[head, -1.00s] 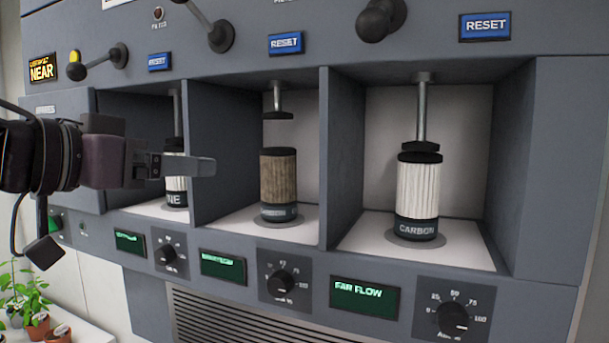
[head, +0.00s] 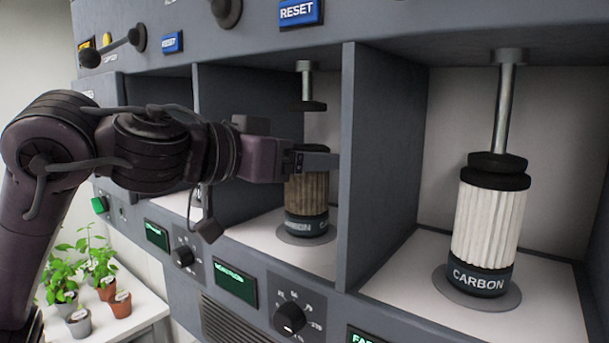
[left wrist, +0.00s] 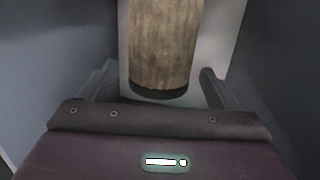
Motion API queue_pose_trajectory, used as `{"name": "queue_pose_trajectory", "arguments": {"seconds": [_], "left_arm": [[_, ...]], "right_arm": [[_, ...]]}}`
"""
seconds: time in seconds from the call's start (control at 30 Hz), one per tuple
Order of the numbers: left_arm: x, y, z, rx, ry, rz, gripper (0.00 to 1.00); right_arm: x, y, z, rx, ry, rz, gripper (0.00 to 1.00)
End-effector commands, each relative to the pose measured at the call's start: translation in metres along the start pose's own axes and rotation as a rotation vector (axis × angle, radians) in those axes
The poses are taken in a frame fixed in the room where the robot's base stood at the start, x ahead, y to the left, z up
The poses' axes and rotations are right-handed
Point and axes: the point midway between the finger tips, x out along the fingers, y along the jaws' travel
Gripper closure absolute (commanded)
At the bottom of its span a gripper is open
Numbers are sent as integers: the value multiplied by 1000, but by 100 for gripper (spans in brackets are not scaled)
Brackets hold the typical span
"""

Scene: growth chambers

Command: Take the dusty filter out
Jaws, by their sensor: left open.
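The dusty filter (head: 306,192), brown and stained with a dark base band, stands upright on a round seat in the middle bay. The raised clamp plunger (head: 307,104) above it is apart from it. My left gripper (head: 318,163) is open at the front of this bay, a finger covering the filter's upper part in the head view. In the left wrist view the filter (left wrist: 163,45) appears between the two spread fingers (left wrist: 157,85), with gaps on both sides. I see no grip on it. My right gripper is not in view.
Grey divider walls (head: 350,165) flank the bay closely. The right bay holds a clean white carbon filter (head: 487,228) with its clamp down on it. Dials (head: 290,318) and dark displays (head: 235,281) line the panel below. Potted plants (head: 100,270) stand on a white table at lower left.

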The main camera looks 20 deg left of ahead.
Motion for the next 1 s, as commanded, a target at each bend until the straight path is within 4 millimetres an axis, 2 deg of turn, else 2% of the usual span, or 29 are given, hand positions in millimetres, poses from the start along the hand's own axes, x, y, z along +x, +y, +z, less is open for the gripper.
{"name": "queue_pose_trajectory", "arguments": {"seconds": [0.03, 0.2, 0.33, 0.47, 0.83, 0.87, 1.0], "left_arm": [[8, 1, -3, -2, -6, 2, 17], [25, 1, -1, -1, -1, 1, 17], [27, 1, 0, 0, 1, 1, 17], [27, 0, 0, 0, 1, 0, 19], [27, 0, 0, 0, 0, 0, 67], [27, 0, 0, 0, 0, 0, 70], [26, 1, 0, 0, 1, 1, 70]], "right_arm": [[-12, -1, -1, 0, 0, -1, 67], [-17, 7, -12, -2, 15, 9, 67], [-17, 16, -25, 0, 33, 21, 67], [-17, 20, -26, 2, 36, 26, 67], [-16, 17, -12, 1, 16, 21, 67], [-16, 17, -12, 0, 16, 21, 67], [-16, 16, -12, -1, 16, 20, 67]]}}
